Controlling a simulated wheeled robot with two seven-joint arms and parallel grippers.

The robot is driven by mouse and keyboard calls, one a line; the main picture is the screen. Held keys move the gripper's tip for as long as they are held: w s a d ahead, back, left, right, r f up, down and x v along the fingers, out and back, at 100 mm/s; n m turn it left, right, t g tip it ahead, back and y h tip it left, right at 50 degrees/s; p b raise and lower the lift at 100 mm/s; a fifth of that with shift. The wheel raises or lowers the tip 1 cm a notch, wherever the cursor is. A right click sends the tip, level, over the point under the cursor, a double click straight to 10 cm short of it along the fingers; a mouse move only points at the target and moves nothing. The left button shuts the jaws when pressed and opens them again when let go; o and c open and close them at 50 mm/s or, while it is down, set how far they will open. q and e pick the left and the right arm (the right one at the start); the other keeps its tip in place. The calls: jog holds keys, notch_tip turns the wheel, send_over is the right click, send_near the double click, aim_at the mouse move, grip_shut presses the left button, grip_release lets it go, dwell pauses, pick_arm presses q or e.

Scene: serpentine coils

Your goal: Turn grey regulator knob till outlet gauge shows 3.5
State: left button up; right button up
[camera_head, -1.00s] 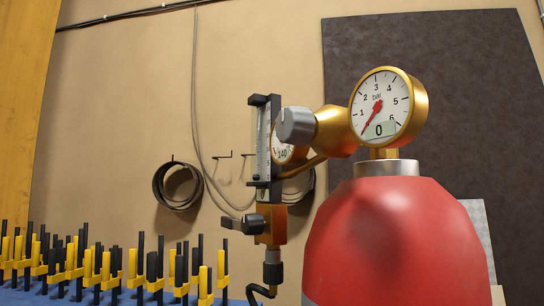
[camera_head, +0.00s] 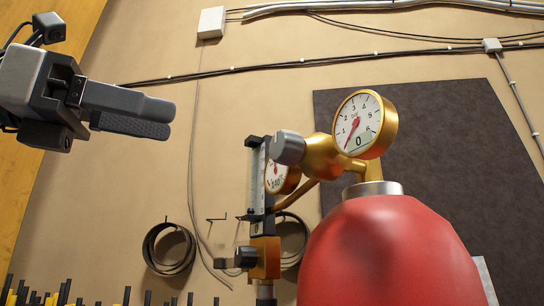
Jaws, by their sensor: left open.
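The grey regulator knob (camera_head: 288,148) sits on the left end of the brass regulator body (camera_head: 323,157). The outlet gauge (camera_head: 361,124) is the white dial at the upper right; its red needle points low on the scale and its small display reads 0. A second dial (camera_head: 278,176), partly hidden, sits behind the knob. The red cylinder (camera_head: 390,255) stands below. My left gripper (camera_head: 150,118) is at the upper left, open and empty, well apart from the knob, fingers pointing right. My right gripper is not in view.
A flow meter (camera_head: 258,185) with a dark side valve (camera_head: 238,258) hangs left of the regulator. A dark panel (camera_head: 430,160) is on the wall behind. Clamps (camera_head: 60,295) stand along the bottom left. The space between my gripper and the knob is clear.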

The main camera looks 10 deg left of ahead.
aim_at(276, 142)
pick_arm(q)
jog(key=shift+t+y, duration=0.3)
jog(key=shift+t, duration=0.2)
jog(key=x, duration=0.5)
jog(key=p+x, duration=0.1)
jog(key=x, duration=0.8)
jog(key=shift+d+r+p, duration=0.3)
jog(key=shift+r+p, duration=0.05)
jog(key=shift+p, duration=0.05)
jog(key=c, duration=1)
